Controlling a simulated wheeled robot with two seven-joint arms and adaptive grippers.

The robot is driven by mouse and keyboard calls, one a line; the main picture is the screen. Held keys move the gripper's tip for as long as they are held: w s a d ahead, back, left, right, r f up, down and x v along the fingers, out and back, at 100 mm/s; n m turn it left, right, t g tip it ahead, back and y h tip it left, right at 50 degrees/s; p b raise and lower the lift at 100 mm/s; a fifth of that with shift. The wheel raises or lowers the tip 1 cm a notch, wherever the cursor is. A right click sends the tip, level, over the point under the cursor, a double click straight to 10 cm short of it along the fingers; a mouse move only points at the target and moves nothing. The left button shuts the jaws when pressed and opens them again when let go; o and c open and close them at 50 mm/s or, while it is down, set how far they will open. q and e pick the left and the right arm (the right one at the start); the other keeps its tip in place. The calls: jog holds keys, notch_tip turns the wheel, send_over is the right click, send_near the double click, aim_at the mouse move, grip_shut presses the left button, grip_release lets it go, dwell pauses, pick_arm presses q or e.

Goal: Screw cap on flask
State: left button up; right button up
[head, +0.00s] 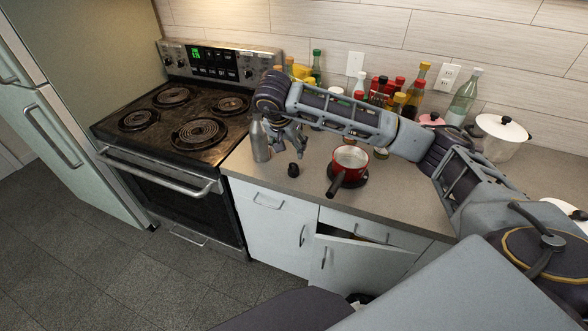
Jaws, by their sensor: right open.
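A grey metal flask (260,141) stands upright on the counter beside the stove, its top close to my gripper and partly hard to make out. A small black cap (293,170) rests on the counter to the right of the flask, apart from it. My right gripper (289,150) is open and points down, just right of the flask and above the cap. Nothing shows between its fingers. My left gripper is not in view.
A red pot (348,165) with a dark handle sits right of the cap. Bottles (413,98) line the wall behind my right arm. The coil stove (180,113) is on the left. A cabinet door (362,262) below the counter stands ajar.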

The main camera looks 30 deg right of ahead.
aim_at(293, 164)
jog(key=shift+p+x, duration=0.55)
jog(key=shift+x, duration=3.75)
jog(key=shift+f, duration=0.15)
jog(key=shift+a+p+x, duration=0.15)
jog(key=shift+p+x, duration=0.2)
jog(key=shift+x, duration=0.55)
jog(key=shift+a+p+x, duration=0.15)
jog(key=shift+p+x, duration=0.15)
jog(key=shift+x, duration=1.4)
jog(key=shift+w, duration=0.15)
jog(key=c, duration=0.8)
